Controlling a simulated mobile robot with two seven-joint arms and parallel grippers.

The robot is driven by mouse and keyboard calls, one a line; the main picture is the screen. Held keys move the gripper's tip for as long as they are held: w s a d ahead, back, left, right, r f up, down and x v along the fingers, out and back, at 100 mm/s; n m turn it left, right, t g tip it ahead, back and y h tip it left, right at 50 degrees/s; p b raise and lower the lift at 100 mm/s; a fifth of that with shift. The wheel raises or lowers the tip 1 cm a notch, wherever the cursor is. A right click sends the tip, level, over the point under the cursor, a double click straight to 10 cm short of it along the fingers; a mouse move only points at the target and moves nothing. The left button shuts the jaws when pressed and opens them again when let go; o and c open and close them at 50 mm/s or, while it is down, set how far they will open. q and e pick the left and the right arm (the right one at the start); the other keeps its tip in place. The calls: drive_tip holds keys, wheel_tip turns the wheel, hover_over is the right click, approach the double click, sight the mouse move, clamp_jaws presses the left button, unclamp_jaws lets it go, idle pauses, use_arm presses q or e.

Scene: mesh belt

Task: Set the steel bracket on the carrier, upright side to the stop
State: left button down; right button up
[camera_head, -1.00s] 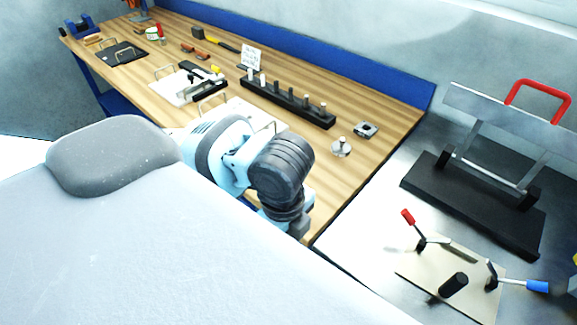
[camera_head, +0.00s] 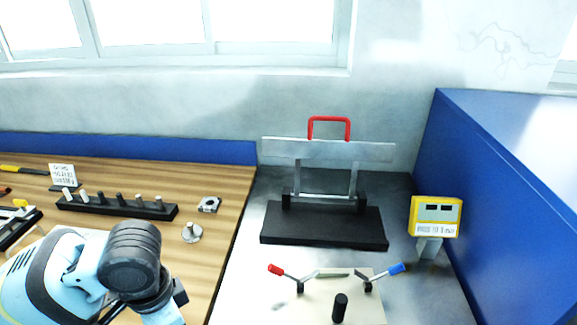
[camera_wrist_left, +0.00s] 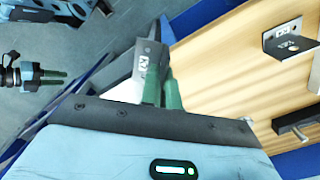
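A steel bracket (camera_wrist_left: 146,58) with a small printed label and holes stands between the green fingertips of my left gripper (camera_wrist_left: 161,90) in the left wrist view. The gripper looks shut on it. In the head view my left arm is at the lower left, and its fingers and the bracket are not visible. A cream plate (camera_head: 318,309) with red-handled and blue-handled clamps and a black post lies on the steel top at the bottom centre; I cannot tell whether it is the carrier. My right gripper (camera_wrist_left: 54,78) shows in the wrist view; its opening is unclear.
Behind the cream plate stands a black base (camera_head: 325,230) with a metal frame and red handle (camera_head: 329,119). A yellow box (camera_head: 436,215) stands right, before a blue panel (camera_head: 510,200). A black pin rack (camera_head: 117,208) is on the wooden bench. Another bracket (camera_wrist_left: 286,40) lies on wood.

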use_arm(q)
drive_tip(key=w+r+n, duration=0.1)
drive_tip(key=w+n, duration=0.5)
drive_tip(key=n, duration=0.4)
drive_tip(key=shift+a+r, duration=0.35)
drive_tip(key=shift+a, duration=0.05)
